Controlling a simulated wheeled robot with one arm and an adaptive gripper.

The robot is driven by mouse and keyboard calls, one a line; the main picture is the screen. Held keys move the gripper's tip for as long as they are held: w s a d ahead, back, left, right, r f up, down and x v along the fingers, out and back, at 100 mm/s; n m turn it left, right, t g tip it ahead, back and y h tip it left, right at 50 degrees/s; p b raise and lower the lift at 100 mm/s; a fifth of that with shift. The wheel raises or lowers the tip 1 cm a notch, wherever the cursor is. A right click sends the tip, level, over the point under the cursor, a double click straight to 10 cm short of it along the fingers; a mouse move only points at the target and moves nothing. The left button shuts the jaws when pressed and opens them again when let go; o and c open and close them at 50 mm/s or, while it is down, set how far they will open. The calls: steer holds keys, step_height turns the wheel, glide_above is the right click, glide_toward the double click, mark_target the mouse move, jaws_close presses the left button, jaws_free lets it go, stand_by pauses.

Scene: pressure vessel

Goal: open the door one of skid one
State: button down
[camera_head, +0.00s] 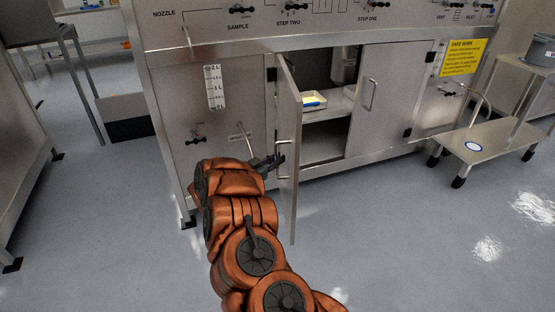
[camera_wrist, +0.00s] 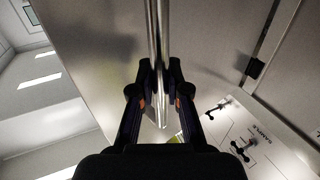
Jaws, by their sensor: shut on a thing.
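The left cabinet door (camera_head: 289,140) of the steel skid stands swung outward, seen nearly edge-on in the head view. My gripper (camera_head: 274,162) is at the door's outer face, at mid height, by its handle (camera_head: 279,152). In the wrist view my gripper (camera_wrist: 159,75) is shut around a shiny upright metal bar, the door handle (camera_wrist: 155,35). The fingertips partly hide the grip. The right cabinet door (camera_head: 382,95) is closed, with its own bar handle (camera_head: 370,95).
A steel bench (camera_head: 20,150) is on the left. The floor (camera_head: 120,230) between bench and skid is clear.

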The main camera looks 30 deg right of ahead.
stand_by(0.3)
steer(key=c, duration=1.1)
jaws_free()
steer(key=shift+c, duration=0.2)
steer(key=shift+a, duration=0.1)
steer(key=v, duration=1.2)
